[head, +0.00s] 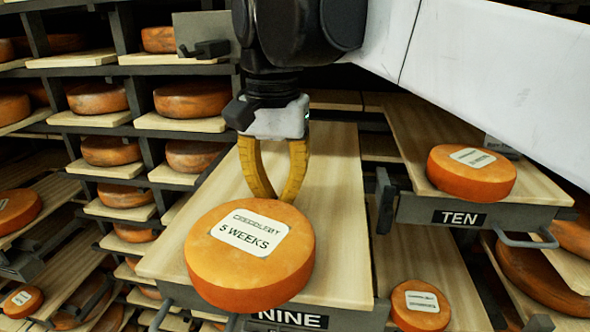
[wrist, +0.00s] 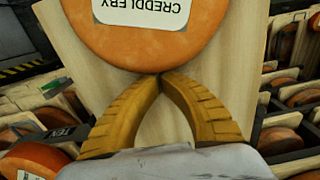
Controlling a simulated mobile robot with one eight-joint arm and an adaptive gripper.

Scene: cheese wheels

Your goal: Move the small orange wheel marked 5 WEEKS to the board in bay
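The orange cheese wheel marked 5 WEEKS (head: 205,268) sits at the front end of the wooden board (head: 335,225) in the bay labelled NINE (head: 292,319). Its white label faces up and reads CREDDLEBY. In the wrist view the wheel (wrist: 150,52) is at the top, partly cut off by the frame. My gripper (head: 276,197) points down over the board, just behind the wheel. In the wrist view its yellow fingertips (wrist: 160,77) meet, with nothing between them. They are close to the wheel's edge; I cannot tell whether they touch it.
Bay TEN (head: 459,218), to the right, has a board with another labelled orange wheel (head: 472,174). A small labelled wheel (head: 420,306) lies lower right. Racks full of wheels (head: 97,98) stand at the left. Metal handles (head: 528,240) stick out at the board fronts. The board behind my gripper is bare.

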